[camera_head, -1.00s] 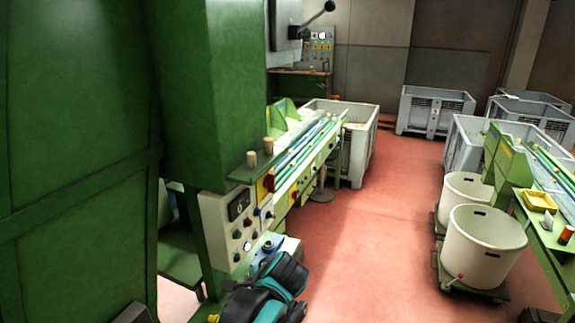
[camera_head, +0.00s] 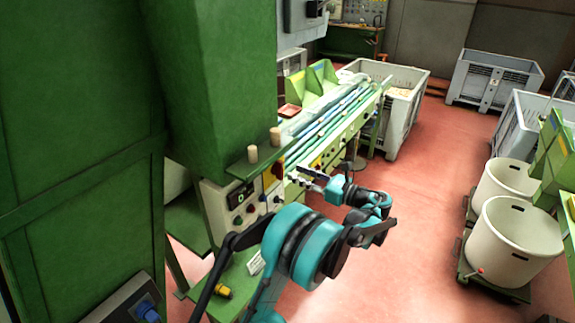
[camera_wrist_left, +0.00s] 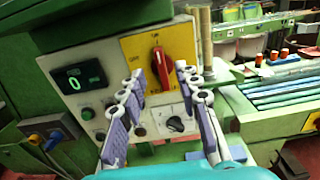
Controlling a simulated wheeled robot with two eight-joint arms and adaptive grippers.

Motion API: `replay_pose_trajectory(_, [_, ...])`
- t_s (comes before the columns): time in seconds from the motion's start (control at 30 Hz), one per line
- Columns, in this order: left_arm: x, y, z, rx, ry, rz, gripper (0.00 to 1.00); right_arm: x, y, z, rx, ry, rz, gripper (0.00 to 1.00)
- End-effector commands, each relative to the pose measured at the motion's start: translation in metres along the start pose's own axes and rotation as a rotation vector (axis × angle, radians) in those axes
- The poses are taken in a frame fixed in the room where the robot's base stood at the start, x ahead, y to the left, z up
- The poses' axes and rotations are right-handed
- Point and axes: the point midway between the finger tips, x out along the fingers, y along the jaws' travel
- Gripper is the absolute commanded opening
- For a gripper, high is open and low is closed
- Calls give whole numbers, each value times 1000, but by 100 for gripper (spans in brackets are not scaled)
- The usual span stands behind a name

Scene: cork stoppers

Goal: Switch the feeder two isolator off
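A red rotary isolator handle (camera_wrist_left: 161,68) sits on a yellow plate (camera_wrist_left: 181,42) on the pale control panel in the left wrist view. It stands roughly upright, pointing at the top mark; the lettering is too small to read surely. The yellow plate also shows in the head view (camera_head: 272,176). My left gripper (camera_wrist_left: 160,76) is open, its two fingers either side of the handle in the picture; contact cannot be told. In the head view my left gripper (camera_head: 299,177) is in front of the panel, pointing left. My right gripper is not in view.
Beside the plate are a green counter display (camera_wrist_left: 82,78), buttons and a black selector knob (camera_wrist_left: 175,124). The feeder bench runs back to the right. Red floor on the right is clear before white tubs (camera_head: 510,245).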

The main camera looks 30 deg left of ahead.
Motion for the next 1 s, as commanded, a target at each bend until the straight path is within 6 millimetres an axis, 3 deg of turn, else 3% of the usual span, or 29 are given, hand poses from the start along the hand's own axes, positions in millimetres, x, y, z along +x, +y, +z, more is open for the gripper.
replay_pose_trajectory(0.3, [50,1,0,-2,2,2,33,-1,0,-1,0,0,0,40])
replay_pose_trajectory(0.7, [60,0,0,-3,3,0,33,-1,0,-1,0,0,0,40])
replay_pose_trajectory(0.83, [60,0,0,-3,3,-1,0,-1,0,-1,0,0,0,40])
replay_pose_trajectory(1.0, [60,0,0,-3,3,-1,0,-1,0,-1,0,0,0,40])
